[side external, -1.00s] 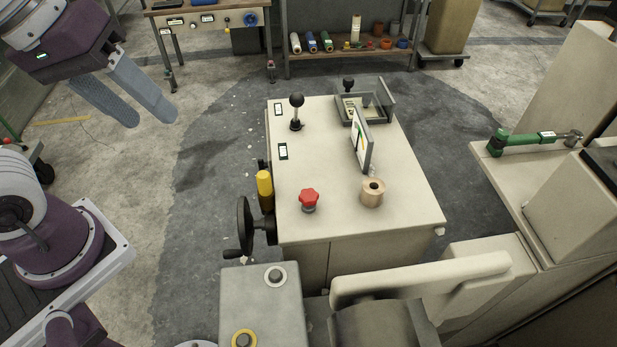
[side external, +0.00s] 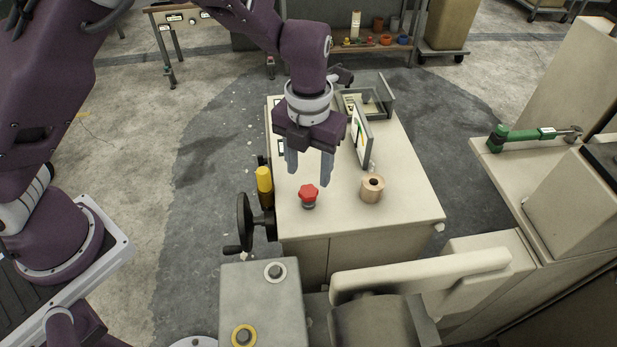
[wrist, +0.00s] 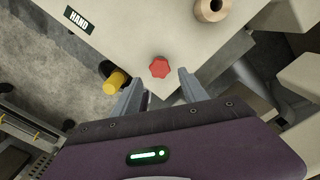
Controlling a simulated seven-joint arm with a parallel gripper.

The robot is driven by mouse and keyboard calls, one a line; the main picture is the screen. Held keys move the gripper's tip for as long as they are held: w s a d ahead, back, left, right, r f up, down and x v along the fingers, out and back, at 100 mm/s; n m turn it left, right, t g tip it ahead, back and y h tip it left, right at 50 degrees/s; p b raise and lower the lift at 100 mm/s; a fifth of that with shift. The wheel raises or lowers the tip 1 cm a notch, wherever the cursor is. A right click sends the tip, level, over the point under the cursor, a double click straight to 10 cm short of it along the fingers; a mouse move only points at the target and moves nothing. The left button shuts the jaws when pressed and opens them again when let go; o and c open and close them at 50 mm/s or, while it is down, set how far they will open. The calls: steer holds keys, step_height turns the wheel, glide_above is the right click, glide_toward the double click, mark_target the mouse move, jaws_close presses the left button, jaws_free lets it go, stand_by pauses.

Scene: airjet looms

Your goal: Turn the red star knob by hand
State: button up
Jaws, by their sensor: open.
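The red star knob (side external: 308,193) stands on a grey base on the top of the beige cabinet (side external: 400,214), near its front left. It also shows in the wrist view (wrist: 160,67), just beyond the fingertips and about midway between them. My gripper (side external: 309,180) is open and empty above the cabinet top, fingers pointing down. In the side view its fingertips are slightly above the knob in the picture; they look apart from it. The wrist view also shows the open fingers (wrist: 157,80) with a wide gap.
A wooden spool (side external: 372,188) stands right of the knob, with an upright screen panel (side external: 362,138) behind it. A yellow handle (side external: 264,180) and a black handwheel (side external: 244,224) are at the cabinet's left side. A grey box with buttons (side external: 262,300) stands in front.

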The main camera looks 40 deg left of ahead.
mark_target(308, 192)
steer(key=shift+f, duration=2.7)
